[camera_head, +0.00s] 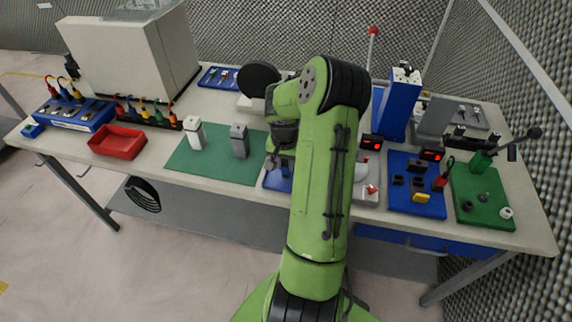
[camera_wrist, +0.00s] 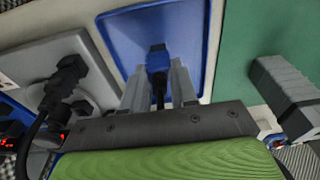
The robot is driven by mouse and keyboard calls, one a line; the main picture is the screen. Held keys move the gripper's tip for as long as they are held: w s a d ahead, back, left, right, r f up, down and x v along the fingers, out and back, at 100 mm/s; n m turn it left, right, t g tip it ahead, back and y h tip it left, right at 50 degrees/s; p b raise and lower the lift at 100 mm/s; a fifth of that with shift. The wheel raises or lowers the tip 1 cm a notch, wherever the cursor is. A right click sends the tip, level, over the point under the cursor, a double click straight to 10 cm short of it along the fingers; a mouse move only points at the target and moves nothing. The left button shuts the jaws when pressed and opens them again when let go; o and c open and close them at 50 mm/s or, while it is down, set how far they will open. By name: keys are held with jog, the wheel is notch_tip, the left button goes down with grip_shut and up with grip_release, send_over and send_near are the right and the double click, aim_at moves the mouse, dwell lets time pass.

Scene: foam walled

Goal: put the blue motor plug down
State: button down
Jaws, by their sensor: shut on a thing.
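In the wrist view the blue motor plug (camera_wrist: 157,60) sits between the two grey fingers of my gripper (camera_wrist: 158,76), which is shut on it. A dark cable runs from the plug back between the fingers. A blue tray (camera_wrist: 117,36) lies beyond the plug; I cannot tell whether the plug touches it. In the head view my gripper (camera_head: 278,160) is over the blue tray (camera_head: 272,183) near the bench's front edge. My arm covers part of the tray, and the plug cannot be made out there.
A green mat (camera_head: 190,165) with a white block (camera_head: 194,133) and a grey block (camera_head: 239,141) lies left of the tray. A grey plate with a black connector (camera_wrist: 70,75) is on the other side. A red bin (camera_head: 118,142) stands farther left.

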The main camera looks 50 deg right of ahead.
jog(key=shift+f, duration=0.2)
jog(key=shift+f, duration=0.2)
jog(key=c, duration=0.9)
grip_release()
